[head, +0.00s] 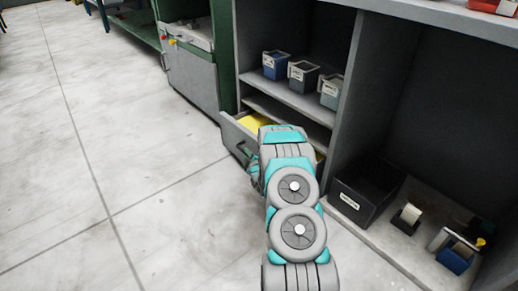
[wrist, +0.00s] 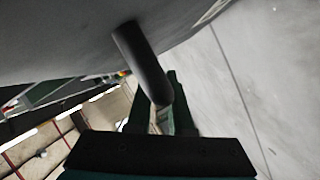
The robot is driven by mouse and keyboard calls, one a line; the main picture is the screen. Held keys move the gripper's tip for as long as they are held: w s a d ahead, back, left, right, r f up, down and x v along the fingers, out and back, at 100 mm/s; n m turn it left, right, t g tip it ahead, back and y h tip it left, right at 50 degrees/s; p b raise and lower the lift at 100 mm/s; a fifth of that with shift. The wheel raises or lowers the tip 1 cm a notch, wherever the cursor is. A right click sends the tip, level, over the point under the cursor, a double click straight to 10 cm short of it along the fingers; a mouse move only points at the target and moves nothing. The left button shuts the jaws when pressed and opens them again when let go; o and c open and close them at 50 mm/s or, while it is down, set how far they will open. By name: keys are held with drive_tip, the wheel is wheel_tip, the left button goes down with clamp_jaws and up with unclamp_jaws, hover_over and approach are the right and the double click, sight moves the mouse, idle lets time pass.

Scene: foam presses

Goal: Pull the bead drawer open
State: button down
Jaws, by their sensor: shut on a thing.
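The bead drawer (head: 237,134) is low in the grey cabinet in the head view. It stands partly open, with yellow contents (head: 254,121) showing inside. My arm covers much of its front and right side. In the wrist view the grey drawer front (wrist: 70,40) fills the upper left, and a dark bar handle (wrist: 142,58) sticks out from it. My gripper (wrist: 162,98) is shut on the handle, with the fingers around the handle's near end. The fingertips are hidden behind my arm in the head view.
Small labelled bins (head: 303,77) stand on the shelf above the drawer. A black box (head: 362,190), a tape dispenser (head: 407,217) and a blue item (head: 455,257) sit in the right bay. A grey machine (head: 190,72) stands at the left. The floor (head: 110,160) in front is clear.

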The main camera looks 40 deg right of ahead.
drive_tip(key=s+a, duration=0.1)
drive_tip(key=a, duration=1.9)
drive_tip(key=shift+s+a, duration=0.25)
drive_tip(key=shift+a, duration=0.1)
drive_tip(key=c, duration=0.8)
unclamp_jaws()
drive_tip(key=v, duration=0.7)
drive_tip(key=shift+s+p, duration=0.4)
